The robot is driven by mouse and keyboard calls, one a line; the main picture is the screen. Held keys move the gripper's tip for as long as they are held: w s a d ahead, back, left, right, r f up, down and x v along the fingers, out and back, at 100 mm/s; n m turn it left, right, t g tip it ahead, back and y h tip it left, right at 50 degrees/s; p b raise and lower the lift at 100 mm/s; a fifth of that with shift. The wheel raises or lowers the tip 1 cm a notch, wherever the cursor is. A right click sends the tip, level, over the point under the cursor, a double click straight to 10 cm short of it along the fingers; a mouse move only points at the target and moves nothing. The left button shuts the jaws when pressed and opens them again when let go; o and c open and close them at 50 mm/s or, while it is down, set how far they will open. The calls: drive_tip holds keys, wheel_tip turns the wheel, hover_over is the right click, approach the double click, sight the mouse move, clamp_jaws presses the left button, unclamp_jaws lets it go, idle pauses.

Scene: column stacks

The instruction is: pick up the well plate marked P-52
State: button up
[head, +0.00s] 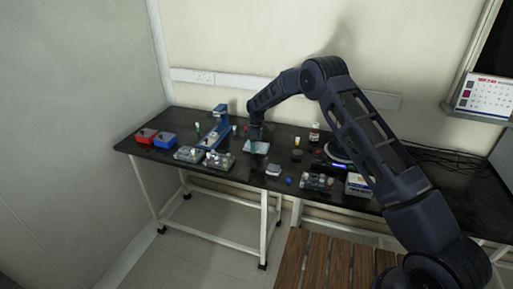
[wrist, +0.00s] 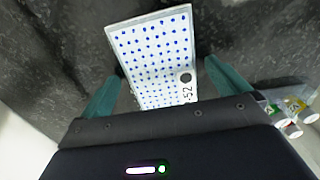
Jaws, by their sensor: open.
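The well plate marked 52 (wrist: 150,55) lies on the dark bench top in the wrist view, white with rows of blue wells. Its label end, with a dark round spot and "52", is nearest my gripper; any letter before the number is hard to read. My gripper (wrist: 163,85) is open, with one teal finger on each side of the plate's near end. I cannot tell whether the fingers touch it. In the head view the pale plate (head: 262,148) lies beside my gripper (head: 256,138), which points down at its left part.
A blue-and-white instrument (head: 214,135) stands left of the plate, with red (head: 146,135) and blue (head: 165,140) boxes farther left. Trays of items (head: 220,161) lie near the front edge. A round-topped device (head: 337,152) stands to the right.

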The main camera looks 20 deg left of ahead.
drive_tip(key=shift+f, duration=0.15)
drive_tip(key=shift+c, duration=0.4)
drive_tip(key=c, duration=1)
drive_tip(key=shift+o, duration=0.2)
